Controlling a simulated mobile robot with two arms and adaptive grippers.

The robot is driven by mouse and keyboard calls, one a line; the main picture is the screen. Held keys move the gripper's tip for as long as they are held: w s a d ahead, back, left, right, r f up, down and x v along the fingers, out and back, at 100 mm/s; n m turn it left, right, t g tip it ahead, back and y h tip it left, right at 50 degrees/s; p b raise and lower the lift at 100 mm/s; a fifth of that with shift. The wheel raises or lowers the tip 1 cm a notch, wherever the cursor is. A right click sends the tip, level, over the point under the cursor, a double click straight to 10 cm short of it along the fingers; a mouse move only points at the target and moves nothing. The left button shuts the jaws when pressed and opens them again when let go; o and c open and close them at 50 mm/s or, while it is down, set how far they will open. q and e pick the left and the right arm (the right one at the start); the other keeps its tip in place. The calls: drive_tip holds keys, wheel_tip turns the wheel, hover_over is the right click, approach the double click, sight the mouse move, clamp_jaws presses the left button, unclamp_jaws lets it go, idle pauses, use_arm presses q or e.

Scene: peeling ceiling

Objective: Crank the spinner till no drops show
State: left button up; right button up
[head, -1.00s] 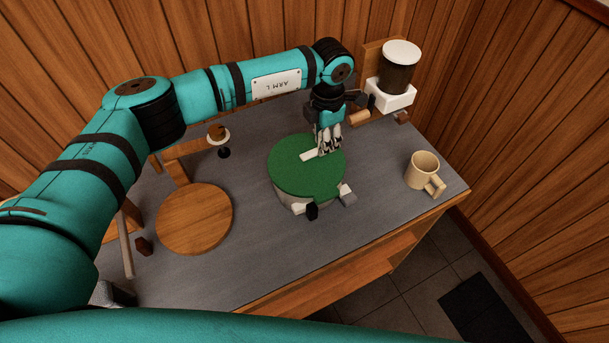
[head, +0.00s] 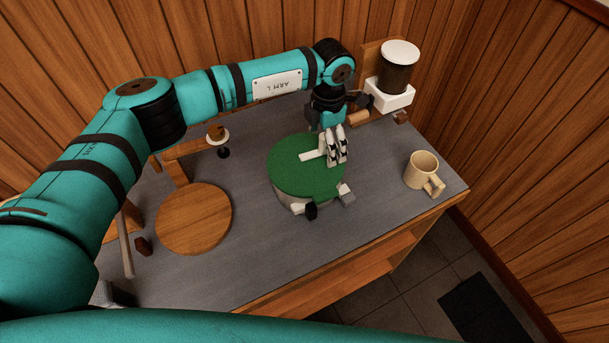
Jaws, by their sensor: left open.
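The spinner is a round pale tub with a green lid (head: 300,178), standing on the grey worktop near its middle. A white crank bar (head: 310,156) lies across the lid's top, and its right end runs behind my fingers. My left gripper (head: 338,152) is open over the lid's far right part, with its fingers pointing down at the crank's end. The fingers hide any knob there, and I cannot tell whether they touch it. The tub's inside is mostly hidden by the lid; I cannot make out drops. My right gripper is not in view.
A beige mug (head: 424,172) stands right of the spinner near the worktop's edge (head: 400,226). A dark canister on a white base (head: 396,72) stands at the back right. A round wooden board (head: 194,218) lies left. Bare grey top lies in front of the spinner.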

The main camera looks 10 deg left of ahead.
use_arm(q)
wheel_tip(320, 180, up, 8)
drive_tip(key=p, duration=0.3)
idle(0.6)
